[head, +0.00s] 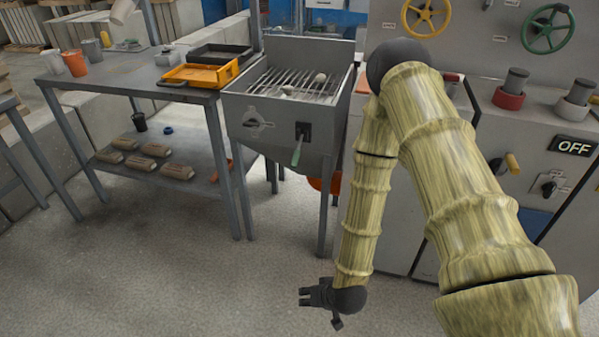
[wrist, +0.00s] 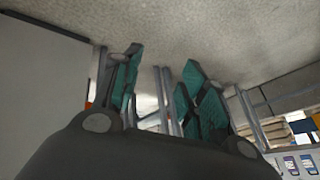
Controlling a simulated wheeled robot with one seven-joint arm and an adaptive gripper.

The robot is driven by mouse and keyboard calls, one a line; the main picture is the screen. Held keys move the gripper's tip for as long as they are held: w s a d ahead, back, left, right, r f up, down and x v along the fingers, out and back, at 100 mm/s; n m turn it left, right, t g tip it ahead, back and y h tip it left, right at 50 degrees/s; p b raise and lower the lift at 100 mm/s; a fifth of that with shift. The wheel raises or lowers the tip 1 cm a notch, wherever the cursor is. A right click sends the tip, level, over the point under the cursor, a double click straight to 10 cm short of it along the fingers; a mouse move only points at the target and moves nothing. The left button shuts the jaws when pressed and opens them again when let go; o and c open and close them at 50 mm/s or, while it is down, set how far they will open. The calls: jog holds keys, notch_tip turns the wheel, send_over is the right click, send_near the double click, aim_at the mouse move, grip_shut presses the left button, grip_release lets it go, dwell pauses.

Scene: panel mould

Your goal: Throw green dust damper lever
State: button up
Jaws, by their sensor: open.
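The green lever (head: 297,153) hangs down from a black pivot plate (head: 303,131) on the front of the grey grated hopper (head: 240,124). Its handle points down and slightly left. My gripper (head: 303,297) is low over the floor, in front of and well below the lever, apart from it, with its fingers pointing left. In the wrist view my gripper (wrist: 160,88) shows two spread fingers with teal pads and nothing between them. I cannot make out the green lever in the wrist view.
A metal table (head: 130,78) with orange and black trays stands left of the hopper. Sacks lie on its lower shelf. A grey control cabinet (head: 540,135) with handwheels and a yellow-handled lever (head: 512,163) stands right. Hopper legs stand near the gripper; the front-left floor is clear.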

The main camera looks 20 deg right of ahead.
jog(key=w+r+m+t+b, duration=0.1)
jog(key=w+r+t+b, duration=0.2)
jog(key=w, duration=0.8)
jog(key=m+t+h+b, duration=0.1)
jog(key=m+t+b, duration=0.4)
jog(key=t+b, duration=0.45)
send_near(297, 162)
jog(key=w, duration=0.4)
jog(key=w+b, duration=0.1)
jog(key=w, duration=0.6)
jog(key=shift+w+a+r, duration=0.15)
jog(key=shift+w+a, duration=0.1)
jog(key=shift+c, duration=0.2)
grip_shut()
